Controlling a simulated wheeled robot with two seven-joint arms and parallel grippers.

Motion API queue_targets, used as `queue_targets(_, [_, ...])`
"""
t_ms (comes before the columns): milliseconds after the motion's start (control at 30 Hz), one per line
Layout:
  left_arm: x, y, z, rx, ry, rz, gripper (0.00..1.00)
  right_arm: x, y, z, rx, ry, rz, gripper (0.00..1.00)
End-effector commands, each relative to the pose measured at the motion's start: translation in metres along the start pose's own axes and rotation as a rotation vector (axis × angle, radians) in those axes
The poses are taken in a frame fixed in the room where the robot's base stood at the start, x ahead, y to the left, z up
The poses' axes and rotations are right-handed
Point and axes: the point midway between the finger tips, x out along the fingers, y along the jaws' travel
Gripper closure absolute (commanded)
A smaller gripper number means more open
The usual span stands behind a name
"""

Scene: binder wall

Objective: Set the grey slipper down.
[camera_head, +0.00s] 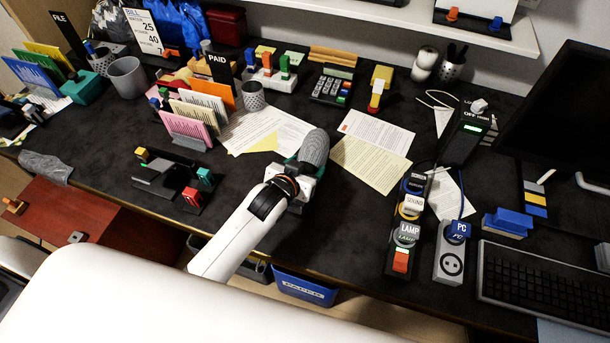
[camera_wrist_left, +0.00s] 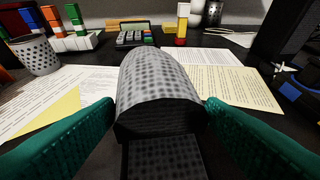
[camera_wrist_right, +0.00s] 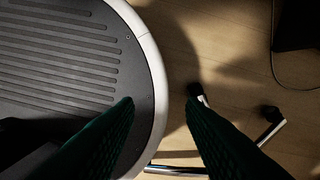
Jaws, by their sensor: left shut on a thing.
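The grey slipper (camera_head: 316,148) is in my left gripper (camera_head: 301,170) above the front middle of the dark desk (camera_head: 330,245). In the left wrist view the slipper (camera_wrist_left: 160,85) lies between the two green fingers, its rounded toe pointing away from me. I cannot tell whether its sole touches the desk. A second grey slipper-like thing (camera_head: 45,167) lies at the desk's front left edge. My right gripper (camera_wrist_right: 160,108) shows only in the right wrist view, fingers apart and empty, over my base and the wooden floor.
Printed papers (camera_head: 371,164) lie just beyond and right of the held slipper. A power strip with labelled plugs (camera_head: 407,234) stands to the right. A small black rack with coloured clips (camera_head: 172,180) stands to the left. A blue paper bin (camera_head: 305,287) is below the desk edge.

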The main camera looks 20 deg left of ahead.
Motion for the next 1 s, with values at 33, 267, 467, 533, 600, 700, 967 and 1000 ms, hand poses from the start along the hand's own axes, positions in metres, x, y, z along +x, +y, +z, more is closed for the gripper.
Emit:
queue_targets(33, [0.003, 0.000, -0.006, 0.000, 0.002, 0.000, 0.61, 0.001, -0.002, 0.002, 0.000, -0.003, -0.003, 0.64])
queue_targets(267, [0.016, 0.000, -0.031, 0.000, 0.001, 0.000, 0.61, 0.002, -0.007, 0.004, 0.000, -0.006, -0.009, 0.64])
queue_targets(467, [0.017, 0.000, -0.032, -0.001, -0.002, -0.001, 0.61, 0.002, -0.008, 0.004, 0.001, -0.006, -0.010, 0.64])
queue_targets(533, [0.017, 0.000, -0.032, 0.000, -0.001, -0.001, 0.61, 0.002, -0.008, 0.004, 0.001, -0.007, -0.010, 0.64])
queue_targets(600, [0.018, 0.000, -0.034, -0.001, -0.001, -0.001, 0.61, 0.003, -0.008, 0.004, 0.002, -0.007, -0.010, 0.64])
queue_targets(700, [0.018, 0.000, -0.035, -0.001, 0.000, -0.001, 0.28, 0.003, -0.008, 0.004, 0.002, -0.007, -0.010, 0.64])
queue_targets(967, [0.018, 0.000, -0.035, 0.000, 0.000, -0.001, 0.13, 0.003, -0.007, 0.004, 0.001, -0.007, -0.009, 0.64])
queue_targets(1000, [0.018, 0.000, -0.035, 0.000, 0.000, -0.001, 0.13, 0.003, -0.007, 0.004, 0.001, -0.007, -0.009, 0.64])
